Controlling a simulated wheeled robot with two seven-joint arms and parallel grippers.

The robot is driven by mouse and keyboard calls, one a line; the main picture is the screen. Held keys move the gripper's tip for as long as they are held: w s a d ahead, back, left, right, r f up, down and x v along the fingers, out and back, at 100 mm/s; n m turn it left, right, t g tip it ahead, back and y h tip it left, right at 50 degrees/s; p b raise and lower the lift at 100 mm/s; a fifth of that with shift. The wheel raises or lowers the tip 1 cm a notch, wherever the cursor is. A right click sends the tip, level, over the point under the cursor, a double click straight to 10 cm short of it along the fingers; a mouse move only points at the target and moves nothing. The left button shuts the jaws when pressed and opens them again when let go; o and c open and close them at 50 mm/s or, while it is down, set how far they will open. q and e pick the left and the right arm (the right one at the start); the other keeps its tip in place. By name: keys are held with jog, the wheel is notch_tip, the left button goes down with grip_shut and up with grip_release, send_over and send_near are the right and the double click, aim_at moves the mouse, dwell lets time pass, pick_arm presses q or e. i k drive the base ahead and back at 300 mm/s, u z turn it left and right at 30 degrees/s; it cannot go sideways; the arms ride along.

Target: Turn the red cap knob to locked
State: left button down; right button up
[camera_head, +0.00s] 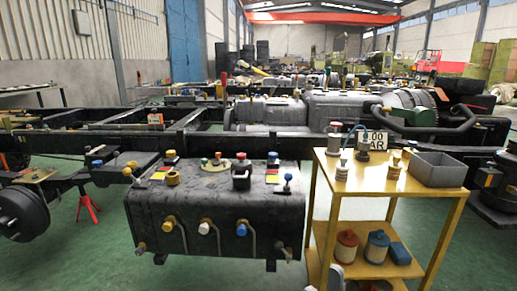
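A black tank (185,205) stands in front of me with several small capped fittings on its top. A small red cap (217,155) shows toward the back of the tank top. Blue-topped fittings (272,158) and a yellow one (172,177) stand nearby. Neither of my grippers shows in the head view.
A yellow cart (440,190) stands close on the right, with a grey bin (437,169) and metal fittings on top and canisters (377,246) on its lower shelf. A black chassis frame (80,140) runs behind the tank. Green floor (75,265) is clear at front left.

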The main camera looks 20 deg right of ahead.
aim_at(241, 157)
jog(key=u, duration=0.15)
jog(key=i, duration=0.85)
jog(key=u, duration=0.3)
